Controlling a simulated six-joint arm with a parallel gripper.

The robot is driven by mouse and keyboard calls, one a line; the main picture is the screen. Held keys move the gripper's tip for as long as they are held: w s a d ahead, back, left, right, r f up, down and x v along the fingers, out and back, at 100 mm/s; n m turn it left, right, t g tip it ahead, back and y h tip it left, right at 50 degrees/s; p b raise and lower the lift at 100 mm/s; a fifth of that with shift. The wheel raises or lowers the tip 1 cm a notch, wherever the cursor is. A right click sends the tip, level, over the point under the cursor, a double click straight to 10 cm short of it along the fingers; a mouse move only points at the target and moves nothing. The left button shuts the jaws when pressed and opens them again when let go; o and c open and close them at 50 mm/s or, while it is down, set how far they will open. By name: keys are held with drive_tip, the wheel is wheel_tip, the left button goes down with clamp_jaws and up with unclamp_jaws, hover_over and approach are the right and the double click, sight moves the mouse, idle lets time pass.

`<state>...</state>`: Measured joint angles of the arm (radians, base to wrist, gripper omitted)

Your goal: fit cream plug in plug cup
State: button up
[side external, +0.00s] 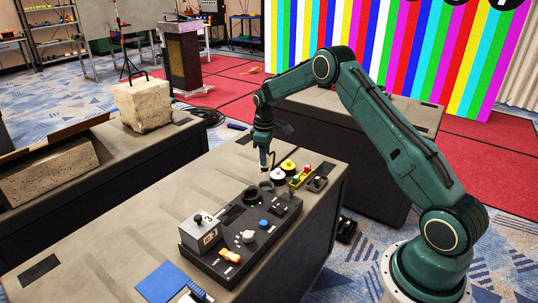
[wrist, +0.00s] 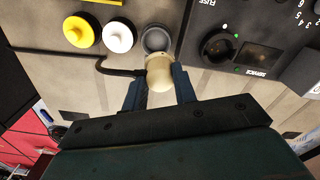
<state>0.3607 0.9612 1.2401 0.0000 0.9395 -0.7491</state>
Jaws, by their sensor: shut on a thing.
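The cream plug (wrist: 158,73) is held between the two fingers of my gripper (wrist: 158,88), which is shut on it. A dark cable runs from the plug to the left in the wrist view. The grey round plug cup (wrist: 155,39) shows just beyond the plug's end, its rim partly covered by the plug. In the side view my gripper (side external: 264,164) points down a little above the cup (side external: 266,186). The plug looks above the cup, not inside it; the exact gap cannot be told.
A white knob (side external: 277,174) and a yellow knob (side external: 288,165) stand beside the cup. A black panel (side external: 232,262) with a fuse socket (wrist: 217,48) and switches lies on the other side. A blue mat (side external: 160,282) lies at the bench's near end.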

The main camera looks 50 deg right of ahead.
sight(266, 168)
drive_tip(key=shift+d, duration=0.45)
drive_tip(key=shift+f, duration=0.2)
drive_tip(key=shift+f, duration=2.8)
drive_tip(key=shift+f, duration=1.65)
idle(2.0)
drive_tip(key=o, duration=1.1)
drive_tip(key=shift+r, duration=0.15)
